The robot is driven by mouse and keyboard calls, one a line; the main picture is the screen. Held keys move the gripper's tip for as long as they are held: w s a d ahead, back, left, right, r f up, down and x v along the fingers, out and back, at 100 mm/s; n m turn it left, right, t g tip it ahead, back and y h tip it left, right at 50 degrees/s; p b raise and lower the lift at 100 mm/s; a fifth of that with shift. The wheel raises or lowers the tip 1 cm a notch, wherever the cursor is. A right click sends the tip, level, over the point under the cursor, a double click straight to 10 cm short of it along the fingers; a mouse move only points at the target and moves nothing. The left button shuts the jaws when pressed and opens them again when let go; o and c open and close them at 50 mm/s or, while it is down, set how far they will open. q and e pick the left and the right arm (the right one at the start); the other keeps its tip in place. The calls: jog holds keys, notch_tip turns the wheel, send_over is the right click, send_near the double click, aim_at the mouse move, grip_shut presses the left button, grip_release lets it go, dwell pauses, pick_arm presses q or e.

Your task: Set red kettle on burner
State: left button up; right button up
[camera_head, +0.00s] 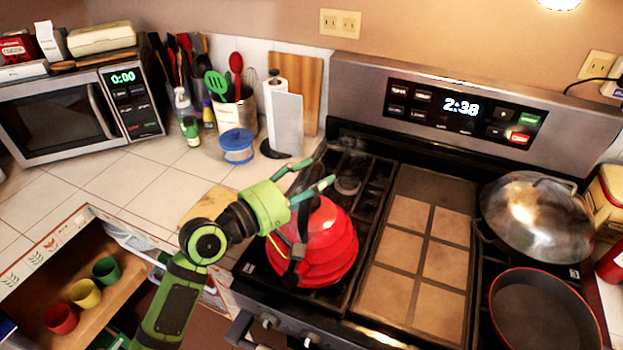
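The red kettle (328,245) is upright over the front left part of the stove's black grate (372,190). My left gripper (314,175) comes in from the left, above and beside the kettle's top. Its two green fingers are spread apart with nothing seen between them. My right gripper is not in view.
A tiled griddle plate (418,245) fills the stove's middle. A lidded pan (538,215) and a red-rimmed pan (540,310) stand on the right. A paper towel holder (285,120) and utensil crock (236,115) stand behind. An open drawer (85,270) holds cups at lower left.

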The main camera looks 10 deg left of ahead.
pick_arm(q)
jog(key=shift+r, duration=0.1)
jog(key=shift+r, duration=0.2)
jog(key=b+v, duration=0.4)
jog(key=v, duration=0.8)
jog(key=shift+f, duration=0.1)
